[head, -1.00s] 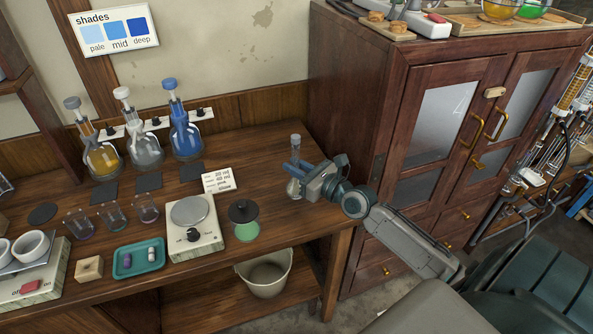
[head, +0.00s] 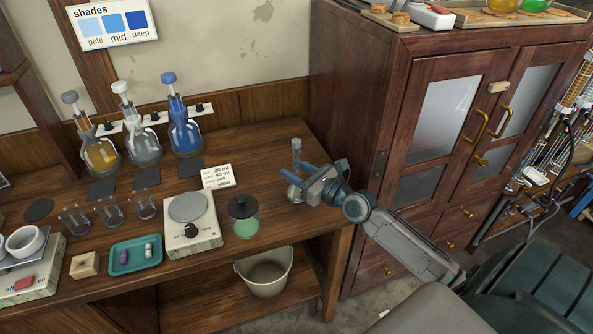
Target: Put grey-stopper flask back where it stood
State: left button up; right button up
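A small clear flask with a pale grey stopper (head: 296,143) stands upright at the right end of the wooden table. My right gripper (head: 298,172) is at the flask's neck, coming from the right. Its two blue fingers are spread apart, one on each side of the neck, and look clear of it. The fingers hide part of the flask's body. Another flask with a grey stopper (head: 99,154) and amber contents stands at the back left of the table. My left gripper is not in view.
A white-stopper flask (head: 146,148) and a blue flask (head: 185,136) stand at the back. Dark mats (head: 146,179), small beakers (head: 111,211), a balance (head: 193,234), a green-filled jar (head: 244,221) and a card (head: 218,177) lie left of the gripper. A cabinet (head: 340,100) stands to the right.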

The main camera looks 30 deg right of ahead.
jog(key=shift+r, duration=0.2)
jog(key=p+v, duration=0.1)
jog(key=v, duration=1.1)
dwell(2.6)
